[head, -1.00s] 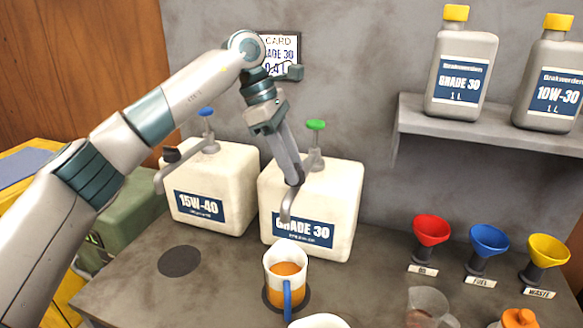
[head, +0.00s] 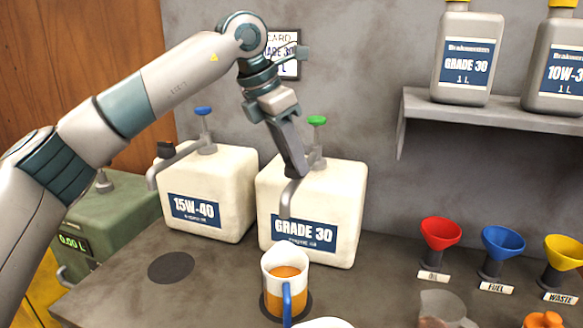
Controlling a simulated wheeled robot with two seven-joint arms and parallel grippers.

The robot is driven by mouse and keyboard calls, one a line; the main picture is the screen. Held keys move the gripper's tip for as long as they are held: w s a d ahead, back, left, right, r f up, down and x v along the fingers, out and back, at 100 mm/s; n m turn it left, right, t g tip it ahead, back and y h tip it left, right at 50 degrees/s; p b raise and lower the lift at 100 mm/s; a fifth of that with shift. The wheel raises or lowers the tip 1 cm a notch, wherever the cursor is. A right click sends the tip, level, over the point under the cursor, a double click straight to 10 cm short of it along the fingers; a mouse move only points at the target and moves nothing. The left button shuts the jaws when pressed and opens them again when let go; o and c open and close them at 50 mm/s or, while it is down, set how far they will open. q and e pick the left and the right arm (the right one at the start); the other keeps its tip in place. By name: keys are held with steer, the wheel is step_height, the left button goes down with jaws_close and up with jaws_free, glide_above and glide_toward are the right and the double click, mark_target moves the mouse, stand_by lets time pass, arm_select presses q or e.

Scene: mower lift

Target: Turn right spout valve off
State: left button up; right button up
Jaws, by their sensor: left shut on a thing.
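The right container (head: 345,205) is a cream canister labelled GRADE 30, with a green-topped pump (head: 317,121) and a grey spout (head: 286,203) pointing down at its front. My left gripper (head: 296,172) reaches down from above and is shut on the right spout valve at the top of this spout. The fingers hide the valve, so I cannot tell its setting. A white jug (head: 269,265) with a blue handle stands below the spout and holds orange liquid. I see no clear stream between spout and jug. My right gripper is not in view.
The cream 15W-40 container (head: 235,180) stands to the left, with a blue-topped pump and a dark valve knob (head: 165,149). Red (head: 440,233), blue (head: 502,242) and yellow (head: 565,251) funnels stand at right. A grey shelf (head: 420,108) holds two bottles.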

arm_select(q)
steer(key=n+t+b, duration=0.1)
steer(key=n+b, duration=0.1)
steer(key=shift+f+n, duration=0.1)
steer(key=shift+n, duration=0.3)
steer(key=shift+n+y+b, duration=0.3)
steer(key=shift+b, duration=0.1)
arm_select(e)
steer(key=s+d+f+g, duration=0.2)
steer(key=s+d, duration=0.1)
arm_select(q)
steer(key=n+b, duration=0.1)
steer(key=n, duration=0.1)
steer(key=n+t+y+b, duration=0.1)
steer(key=n+b, duration=0.1)
steer(key=shift+s+d+n+y, duration=0.15)
steer(key=shift+d+n+y, duration=0.05)
steer(key=shift+n+y, duration=0.1)
steer(key=shift+n+b, duration=0.4)
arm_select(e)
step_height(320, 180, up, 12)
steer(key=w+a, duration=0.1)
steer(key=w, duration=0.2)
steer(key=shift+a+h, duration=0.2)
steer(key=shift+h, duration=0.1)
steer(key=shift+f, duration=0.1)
arm_select(q)
steer(key=o, duration=1)
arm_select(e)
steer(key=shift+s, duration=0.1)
